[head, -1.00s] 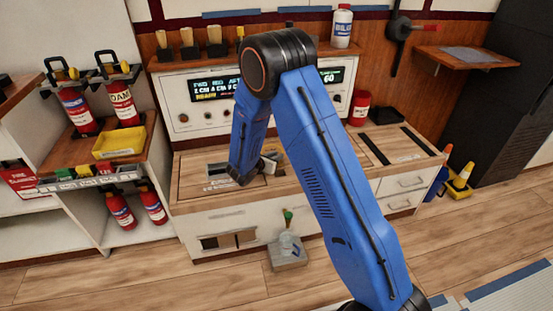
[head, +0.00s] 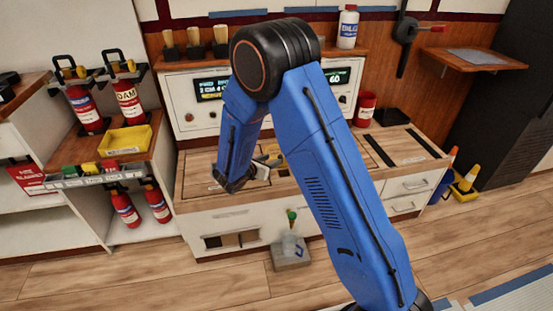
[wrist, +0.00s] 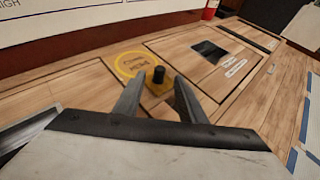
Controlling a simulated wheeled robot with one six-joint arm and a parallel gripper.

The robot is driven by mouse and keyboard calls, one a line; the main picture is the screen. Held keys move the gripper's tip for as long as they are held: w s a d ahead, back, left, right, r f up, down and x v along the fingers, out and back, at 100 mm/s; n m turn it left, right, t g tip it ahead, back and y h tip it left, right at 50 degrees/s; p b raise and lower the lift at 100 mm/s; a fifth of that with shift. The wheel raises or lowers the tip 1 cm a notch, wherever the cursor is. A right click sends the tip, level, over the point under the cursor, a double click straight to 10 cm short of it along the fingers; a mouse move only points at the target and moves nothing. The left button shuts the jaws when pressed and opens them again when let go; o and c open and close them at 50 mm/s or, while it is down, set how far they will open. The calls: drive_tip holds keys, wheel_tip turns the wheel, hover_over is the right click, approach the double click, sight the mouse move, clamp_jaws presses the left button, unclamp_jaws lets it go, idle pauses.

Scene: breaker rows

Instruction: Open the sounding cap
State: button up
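In the wrist view, a short black knob (wrist: 158,75) stands upright on a small yellow base (wrist: 158,88) set in the wooden counter top; it may be the sounding cap, but I see no label naming it. A round yellow-ringed label (wrist: 132,65) lies flat just behind and left of it. My gripper (wrist: 159,82) is open and empty, with one finger to each side of the knob in the picture. I cannot tell whether the fingertips reach it. In the head view my gripper (head: 264,170) is low over the counter, partly hidden by my arm.
A dark square panel (wrist: 209,49) lies on the counter farther right. In the head view, a display console (head: 210,88) stands behind the counter, a red can (head: 364,108) sits at right, and a yellow tray (head: 125,140) and extinguishers (head: 131,104) are at left.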

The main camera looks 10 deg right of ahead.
drive_tip(key=v, duration=0.9)
drive_tip(key=s+d+r+m+g+y, duration=0.1)
drive_tip(key=s+d+r+m+g, duration=0.2)
drive_tip(key=s+d+r+m, duration=0.5)
drive_tip(key=s+d+r+m+g, duration=0.4)
drive_tip(key=s+d+r+m, duration=0.15)
drive_tip(key=s+d, duration=0.35)
drive_tip(key=s+r+m+t+y, duration=0.1)
drive_tip(key=s+r+m+y, duration=0.3)
drive_tip(key=s, duration=0.6)
drive_tip(key=s+d+r+m+t+y, duration=0.1)
drive_tip(key=s+r+m+y, duration=0.3)
drive_tip(key=s+m, duration=0.5)
drive_tip(key=s, duration=0.2)
drive_tip(key=shift+s+y, duration=0.25)
drive_tip(key=shift+y, duration=0.05)
